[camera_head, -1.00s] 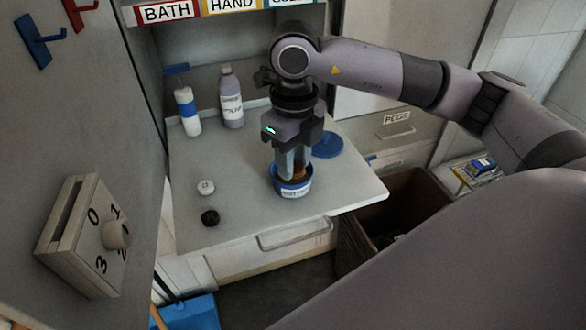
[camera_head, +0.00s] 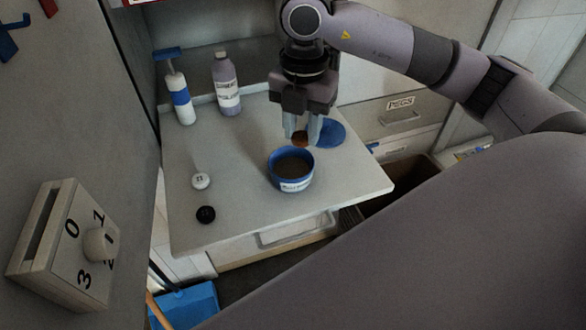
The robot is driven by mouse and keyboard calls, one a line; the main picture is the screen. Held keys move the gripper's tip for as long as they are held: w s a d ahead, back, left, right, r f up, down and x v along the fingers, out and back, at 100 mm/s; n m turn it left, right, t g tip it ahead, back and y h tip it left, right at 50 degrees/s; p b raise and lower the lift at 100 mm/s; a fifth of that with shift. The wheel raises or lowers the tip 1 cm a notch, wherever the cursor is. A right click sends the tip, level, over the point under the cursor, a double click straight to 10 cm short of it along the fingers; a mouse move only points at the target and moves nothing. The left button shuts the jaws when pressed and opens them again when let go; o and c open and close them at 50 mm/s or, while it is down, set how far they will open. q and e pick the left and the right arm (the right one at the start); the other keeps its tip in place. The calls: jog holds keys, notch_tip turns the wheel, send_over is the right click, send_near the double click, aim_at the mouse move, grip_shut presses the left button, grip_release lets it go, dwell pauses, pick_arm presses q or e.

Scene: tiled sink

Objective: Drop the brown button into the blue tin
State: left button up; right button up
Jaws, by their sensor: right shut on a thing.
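The blue tin (camera_head: 291,184) stands open on the grey counter, with a white label on its front and a dark inside. My right gripper (camera_head: 302,137) is shut on the brown button (camera_head: 300,138). The button shows between the fingertips, just past the tin's far rim in the picture; its exact height above the counter is hard to tell. A blue round lid (camera_head: 329,133) lies on the counter behind the tin, partly hidden by the fingers. My left gripper is not in view.
A white button (camera_head: 200,181) and a black button (camera_head: 205,214) lie left of the tin. A pump bottle (camera_head: 180,99) and a purple-grey bottle (camera_head: 227,88) stand at the back left. A dial box (camera_head: 70,245) is at the left. An open bin (camera_head: 405,180) is beyond the right edge.

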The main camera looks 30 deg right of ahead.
jog(key=b, duration=0.3)
send_over(301, 170)
notch_tip(301, 170, down, 5)
jog(key=shift+f, duration=0.1)
jog(key=o, duration=1.1)
notch_tip(301, 170, up, 7)
jog(key=shift+r, duration=0.15)
